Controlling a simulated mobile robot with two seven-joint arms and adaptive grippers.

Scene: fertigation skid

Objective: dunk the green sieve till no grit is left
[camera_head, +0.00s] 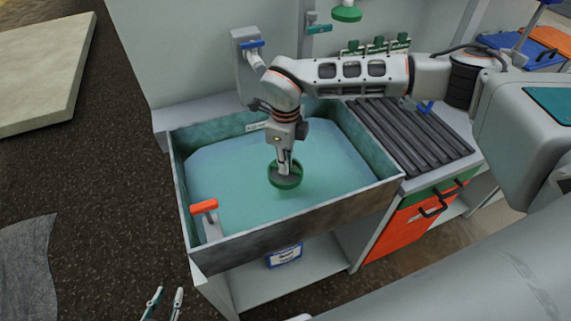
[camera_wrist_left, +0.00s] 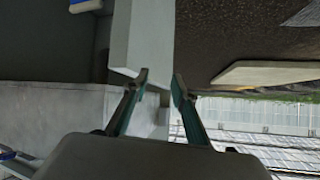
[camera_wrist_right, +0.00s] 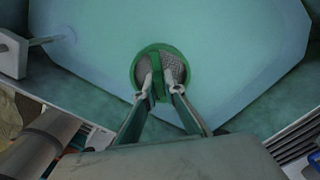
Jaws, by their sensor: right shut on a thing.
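The green sieve (camera_head: 286,176) is a round green ring with a grey mesh, at the middle of the water-filled basin (camera_head: 290,219). In the right wrist view the sieve (camera_wrist_right: 182,70) shows its mesh and a green bar across it. My right gripper (camera_head: 284,163) is shut on that bar from above. The sieve is at or just above the water; I cannot tell which. Whether grit lies on the mesh is too small to tell. My left gripper (camera_head: 166,292) is open and empty, low in front of the basin's left corner; it also shows in the left wrist view (camera_wrist_left: 160,82).
A red-handled fitting (camera_head: 204,206) stands at the basin's front left wall. A ribbed drainboard (camera_head: 408,138) lies right of the basin, above an orange-fronted cabinet (camera_head: 398,228). A wall pipe with a blue lever (camera_head: 251,45) is behind.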

